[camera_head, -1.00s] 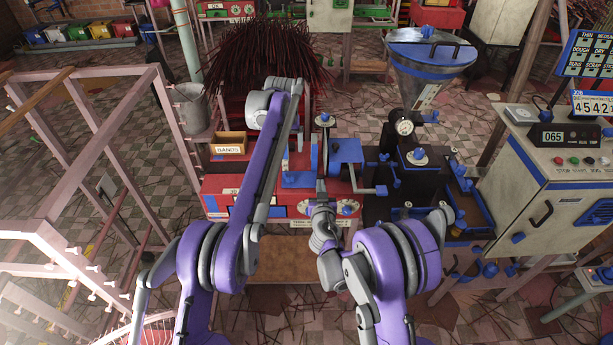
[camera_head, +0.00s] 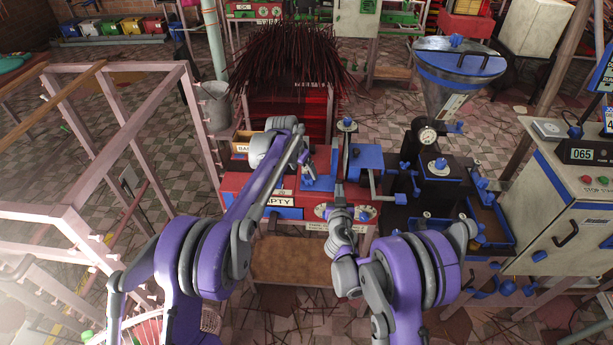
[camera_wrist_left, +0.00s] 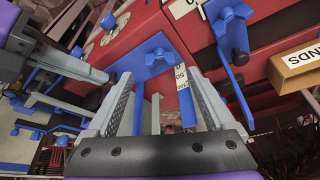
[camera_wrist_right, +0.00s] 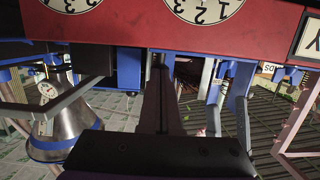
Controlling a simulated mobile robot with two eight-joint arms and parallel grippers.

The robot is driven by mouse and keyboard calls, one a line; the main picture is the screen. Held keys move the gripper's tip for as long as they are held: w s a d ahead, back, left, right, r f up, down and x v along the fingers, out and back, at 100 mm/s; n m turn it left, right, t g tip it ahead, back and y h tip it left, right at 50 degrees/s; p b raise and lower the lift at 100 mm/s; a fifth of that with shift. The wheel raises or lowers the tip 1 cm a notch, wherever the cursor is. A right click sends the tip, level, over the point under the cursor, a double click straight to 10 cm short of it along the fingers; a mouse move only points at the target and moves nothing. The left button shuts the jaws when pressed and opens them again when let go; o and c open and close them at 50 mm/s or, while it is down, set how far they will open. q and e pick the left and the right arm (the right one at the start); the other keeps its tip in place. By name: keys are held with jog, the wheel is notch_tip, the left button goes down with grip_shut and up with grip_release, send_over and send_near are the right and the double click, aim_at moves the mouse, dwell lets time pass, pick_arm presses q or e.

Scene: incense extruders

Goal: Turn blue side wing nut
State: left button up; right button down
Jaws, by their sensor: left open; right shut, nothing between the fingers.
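The red bench extruder (camera_head: 235,190) carries several blue fittings, and I cannot tell for sure which is the side wing nut. A blue knob (camera_head: 347,124) tops a post behind. My left gripper (camera_head: 309,167) is over the bench; in its wrist view (camera_wrist_left: 160,95) its fingers are spread around empty space, with blue parts beyond. My right gripper (camera_head: 338,190) is shut and empty at the bench's front, and its fingers (camera_wrist_right: 160,75) reach under the red edge.
A dark machine (camera_head: 425,185) with a gauge and a steel hopper (camera_head: 455,85) stands to the right. A cream cabinet (camera_head: 560,215) is farther right. A pink frame (camera_head: 95,235) fills the left. A bundle of dark sticks (camera_head: 285,60) stands behind the bench.

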aim_at(307, 177)
pick_arm(q)
jog(key=x, duration=0.5)
jog(key=shift+f, duration=0.1)
jog(key=c, duration=1.4)
